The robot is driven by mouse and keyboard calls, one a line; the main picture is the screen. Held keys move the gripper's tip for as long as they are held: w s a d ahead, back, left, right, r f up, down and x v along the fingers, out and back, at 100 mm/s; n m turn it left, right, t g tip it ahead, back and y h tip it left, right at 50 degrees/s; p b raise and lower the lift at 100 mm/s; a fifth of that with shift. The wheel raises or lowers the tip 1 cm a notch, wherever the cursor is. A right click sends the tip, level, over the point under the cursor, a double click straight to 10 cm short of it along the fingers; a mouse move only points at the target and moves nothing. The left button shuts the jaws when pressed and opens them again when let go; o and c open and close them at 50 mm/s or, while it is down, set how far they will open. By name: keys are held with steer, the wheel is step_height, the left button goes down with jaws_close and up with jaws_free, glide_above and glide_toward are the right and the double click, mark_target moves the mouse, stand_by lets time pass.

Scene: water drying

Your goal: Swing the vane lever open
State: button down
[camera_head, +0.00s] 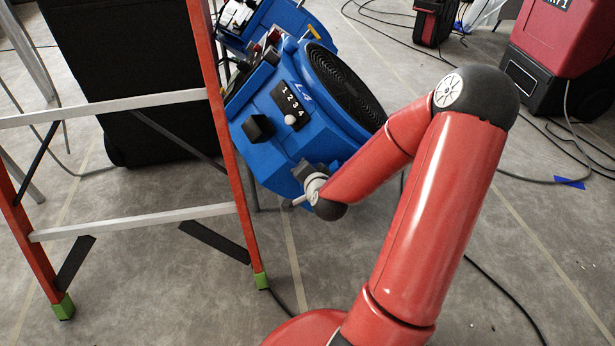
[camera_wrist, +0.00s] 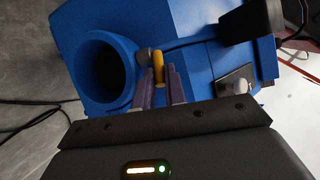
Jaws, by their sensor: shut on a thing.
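The vane lever (camera_wrist: 158,70) is a short yellow bar on the blue machine (camera_wrist: 190,35), beside the round dark outlet (camera_wrist: 100,68) in the wrist view. A small grey knob sits at its left. My gripper (camera_wrist: 159,73) has its two fingers on either side of the yellow lever and is shut on it. In the head view the blue machine (camera_head: 258,160) stands at the centre, and my arm's end reaches its lower side. The lever cannot be made out there.
An orange ladder (camera_head: 222,130) stands close at the left of the machine. A black case (camera_head: 130,60) is behind it. Red-and-black machines (camera_head: 560,45) stand at the back right. Cables cross the floor.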

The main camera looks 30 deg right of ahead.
steer(key=shift+s+a+f+m+t+h+b, duration=0.1)
steer(key=shift+a+f+m+t+h+b, duration=0.3)
steer(key=shift+m+h, duration=1.2)
steer(key=shift+a+f+m+h+b, duration=0.15)
steer(key=shift+a+f+m+h, duration=0.55)
steer(key=shift+h, duration=1.7)
steer(key=shift+s+a+f+m+t+h+b, duration=0.1)
steer(key=shift+a+f+m+t+h+b, duration=0.25)
steer(key=shift+m+h, duration=1.3)
steer(key=shift+g+h, duration=0.35)
steer(key=shift+h, duration=0.3)
steer(key=c, duration=1.7)
jaws_free()
steer(key=shift+a, duration=0.1)
steer(key=shift+v, duration=3.85)
